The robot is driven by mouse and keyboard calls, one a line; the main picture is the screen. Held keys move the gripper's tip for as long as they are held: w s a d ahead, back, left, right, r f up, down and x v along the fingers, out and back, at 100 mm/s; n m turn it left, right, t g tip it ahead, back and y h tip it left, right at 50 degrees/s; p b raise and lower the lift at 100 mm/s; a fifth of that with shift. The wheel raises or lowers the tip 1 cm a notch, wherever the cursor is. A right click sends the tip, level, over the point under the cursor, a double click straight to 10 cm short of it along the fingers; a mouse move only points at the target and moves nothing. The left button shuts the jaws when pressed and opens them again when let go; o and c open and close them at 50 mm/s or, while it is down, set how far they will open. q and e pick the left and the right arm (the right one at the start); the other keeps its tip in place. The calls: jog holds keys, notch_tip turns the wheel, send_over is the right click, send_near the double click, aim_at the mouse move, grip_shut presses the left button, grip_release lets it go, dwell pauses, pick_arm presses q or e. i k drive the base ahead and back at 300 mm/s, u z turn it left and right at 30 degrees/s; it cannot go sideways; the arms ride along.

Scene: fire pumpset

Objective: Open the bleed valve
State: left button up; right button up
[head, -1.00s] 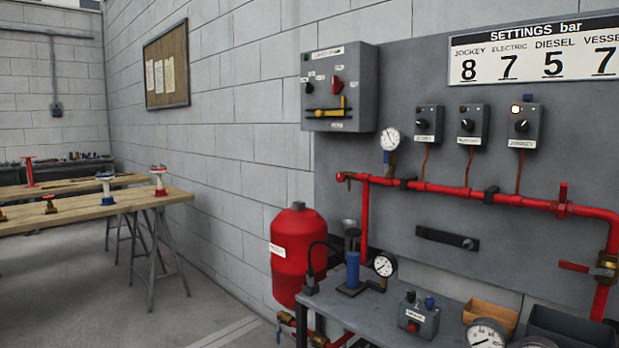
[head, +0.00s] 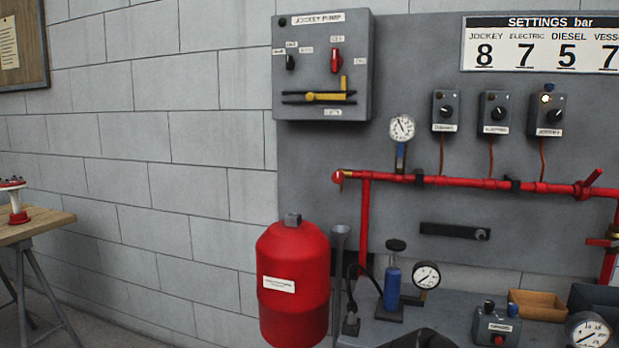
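No part is labelled as the bleed valve, so I cannot tell for certain which one it is. A red lever (head: 590,184) stands tilted on the pipe farther right. A valve with a red handle and brass body (head: 612,237) is cut by the right edge. Neither of my grippers can be made out in the head view.
A red vessel (head: 292,290) stands left of the bench (head: 455,318), which holds a blue hand pump (head: 392,287), a gauge (head: 426,275), a control box (head: 497,326) and bins. A dark shape intrudes at the bottom edge. A wooden table (head: 35,226) stands far left.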

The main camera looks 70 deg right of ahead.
aim_at(338, 177)
jog(key=z, duration=1.95)
